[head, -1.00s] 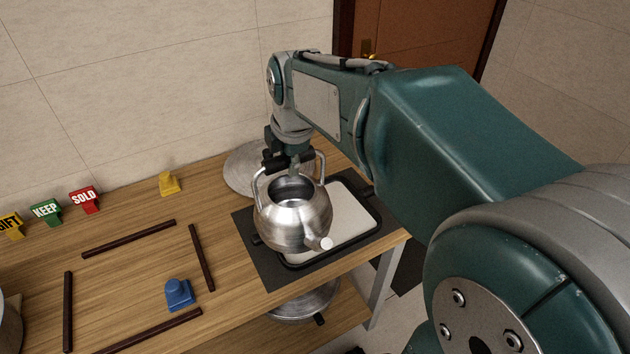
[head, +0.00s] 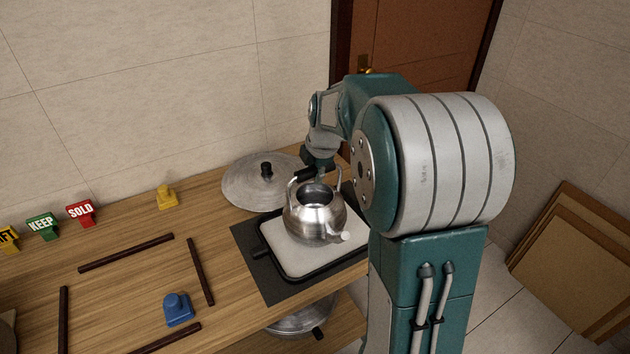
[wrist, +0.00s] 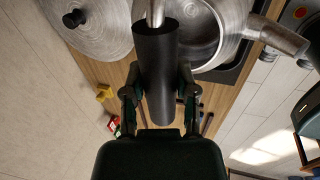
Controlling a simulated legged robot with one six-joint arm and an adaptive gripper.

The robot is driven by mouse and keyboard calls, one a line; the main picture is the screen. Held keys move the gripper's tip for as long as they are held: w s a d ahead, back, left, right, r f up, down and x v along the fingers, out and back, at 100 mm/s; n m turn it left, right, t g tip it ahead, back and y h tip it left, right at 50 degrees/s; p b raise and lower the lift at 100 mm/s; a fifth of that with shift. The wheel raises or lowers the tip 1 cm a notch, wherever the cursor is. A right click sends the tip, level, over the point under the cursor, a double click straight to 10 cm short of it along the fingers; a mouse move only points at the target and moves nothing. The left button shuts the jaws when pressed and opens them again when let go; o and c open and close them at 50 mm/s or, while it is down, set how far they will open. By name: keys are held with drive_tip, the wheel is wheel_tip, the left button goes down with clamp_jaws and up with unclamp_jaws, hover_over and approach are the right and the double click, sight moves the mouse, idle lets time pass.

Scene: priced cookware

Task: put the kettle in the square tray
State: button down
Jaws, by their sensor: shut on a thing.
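The kettle (head: 312,222) is shiny steel with an open top and a short spout pointing front right. It is upright over the middle of the square tray (head: 287,264), which has a pale inside and a dark rim. I cannot tell whether the kettle's base touches the tray. My gripper (head: 312,174) is above the kettle, shut on its dark handle grip. In the wrist view the dark grip lies between the fingers of my gripper (wrist: 156,92), with part of the kettle's body (wrist: 203,38) behind it. The kettle hides part of the tray.
The tray sits on a dark mat (head: 268,288). A large steel lid (head: 240,190) lies behind it. Dark strips (head: 200,270), a blue block (head: 178,309), a yellow block (head: 166,197) and the SOLD (head: 80,212) and KEEP (head: 42,226) signs are left. Another pan (head: 300,318) is below.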

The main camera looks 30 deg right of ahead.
drive_tip(key=f, duration=0.3)
drive_tip(key=shift+d+f, duration=0.1)
drive_tip(key=shift+d, duration=0.3)
drive_tip(key=shift+c, duration=2)
unclamp_jaws()
drive_tip(key=shift+a, duration=0.2)
drive_tip(key=shift+d, duration=0.15)
drive_tip(key=shift+d, duration=0.15)
drive_tip(key=v, duration=1.2)
drive_tip(key=s+a+m+t, duration=0.1)
drive_tip(key=s+a+m, duration=0.6)
drive_tip(key=s+m, duration=0.2)
drive_tip(key=s+a+m+t, duration=0.1)
drive_tip(key=s+a+m, duration=0.6)
drive_tip(key=s, duration=0.6)
drive_tip(key=shift+a+f+m, duration=0.35)
drive_tip(key=shift+f+m, duration=0.15)
drive_tip(key=shift+m, duration=0.6)
